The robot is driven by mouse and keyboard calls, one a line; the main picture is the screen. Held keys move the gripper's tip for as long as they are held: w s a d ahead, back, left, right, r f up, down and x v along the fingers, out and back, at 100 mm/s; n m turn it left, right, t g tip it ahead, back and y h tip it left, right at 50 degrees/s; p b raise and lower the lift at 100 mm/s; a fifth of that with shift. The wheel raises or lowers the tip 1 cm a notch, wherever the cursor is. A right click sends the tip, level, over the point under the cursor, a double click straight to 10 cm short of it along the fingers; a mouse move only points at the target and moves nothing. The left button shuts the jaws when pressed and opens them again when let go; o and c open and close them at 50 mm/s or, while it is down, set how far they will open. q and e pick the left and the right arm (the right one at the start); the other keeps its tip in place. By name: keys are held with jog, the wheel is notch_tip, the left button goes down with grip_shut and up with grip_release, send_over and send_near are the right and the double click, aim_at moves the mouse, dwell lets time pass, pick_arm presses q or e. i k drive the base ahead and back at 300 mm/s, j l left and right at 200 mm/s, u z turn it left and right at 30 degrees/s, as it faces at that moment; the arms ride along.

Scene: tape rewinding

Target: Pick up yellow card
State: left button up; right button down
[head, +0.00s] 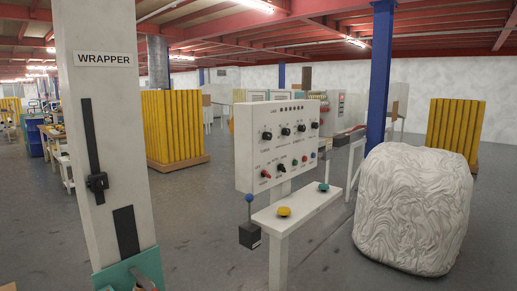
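I cannot make out a yellow card for certain in the head view. A similar green piece (323,187) sits further along the same bench (304,206). Neither of my grippers shows in this view.
A white control panel (283,143) with knobs stands above the bench. A tall post labelled WRAPPER (85,140) rises at the left, with a teal part (125,272) at its foot. A white wrapped bale (415,210) stands right. Grey floor lies open between post and bench.

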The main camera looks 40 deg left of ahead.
aim_at(329, 141)
jog(key=u, duration=1.05)
jog(key=i+l+u, duration=0.1)
jog(key=u, duration=0.25)
jog(key=i+l+u, duration=0.1)
jog(key=u, duration=0.3)
jog(key=i+l+u, duration=0.15)
jog(key=u, duration=0.2)
jog(key=i+l+u, duration=0.2)
jog(key=l, duration=0.45)
jog(key=i+l+u, duration=0.2)
jog(key=l, duration=0.4)
jog(key=i+l+u, duration=0.2)
jog(key=l, duration=0.5)
jog(key=l+u, duration=0.2)
jog(key=l, duration=0.45)
